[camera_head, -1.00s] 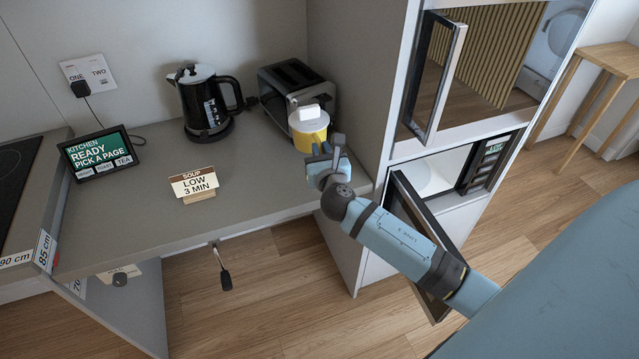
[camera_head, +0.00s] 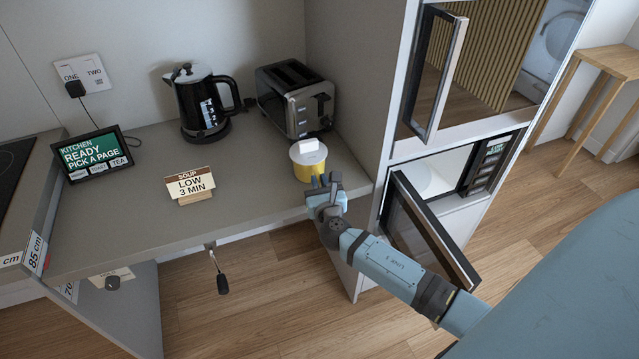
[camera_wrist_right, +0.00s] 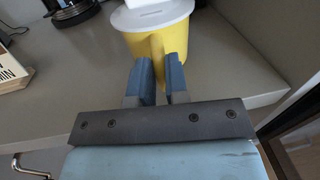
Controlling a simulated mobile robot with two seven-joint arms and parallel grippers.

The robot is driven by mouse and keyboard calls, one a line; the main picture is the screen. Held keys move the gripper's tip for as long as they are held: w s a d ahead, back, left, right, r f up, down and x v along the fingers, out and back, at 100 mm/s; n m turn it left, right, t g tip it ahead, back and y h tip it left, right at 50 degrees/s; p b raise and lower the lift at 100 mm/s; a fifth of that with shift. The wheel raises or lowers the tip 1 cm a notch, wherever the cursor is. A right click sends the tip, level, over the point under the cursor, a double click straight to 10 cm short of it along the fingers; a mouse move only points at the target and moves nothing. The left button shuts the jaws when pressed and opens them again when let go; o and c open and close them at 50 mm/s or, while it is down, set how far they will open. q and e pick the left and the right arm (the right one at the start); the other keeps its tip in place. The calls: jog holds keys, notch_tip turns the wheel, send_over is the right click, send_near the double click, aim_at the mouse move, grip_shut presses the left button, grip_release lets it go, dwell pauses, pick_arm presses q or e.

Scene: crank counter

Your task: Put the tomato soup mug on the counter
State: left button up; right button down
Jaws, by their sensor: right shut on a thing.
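The soup mug (camera_head: 308,162) is yellow with a white rim and a white lid with a raised block on top. It is upright at the right end of the counter (camera_head: 250,198), in front of the toaster. My right gripper (camera_head: 322,184) is at its near side. In the right wrist view the two fingers (camera_wrist_right: 160,78) are shut on a yellow part of the mug (camera_wrist_right: 158,42), probably its handle. I cannot tell for sure whether the base touches the counter. My left gripper is not in view.
A toaster (camera_head: 294,98) and a black kettle (camera_head: 203,105) stand behind. A soup sign (camera_head: 189,186) and a kitchen screen (camera_head: 95,155) are to the left. An open appliance door (camera_head: 428,230) hangs beside my right arm. The counter between sign and mug is clear.

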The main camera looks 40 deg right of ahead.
jog(key=c, duration=1.1)
grip_release()
jog(key=shift+f, duration=0.1)
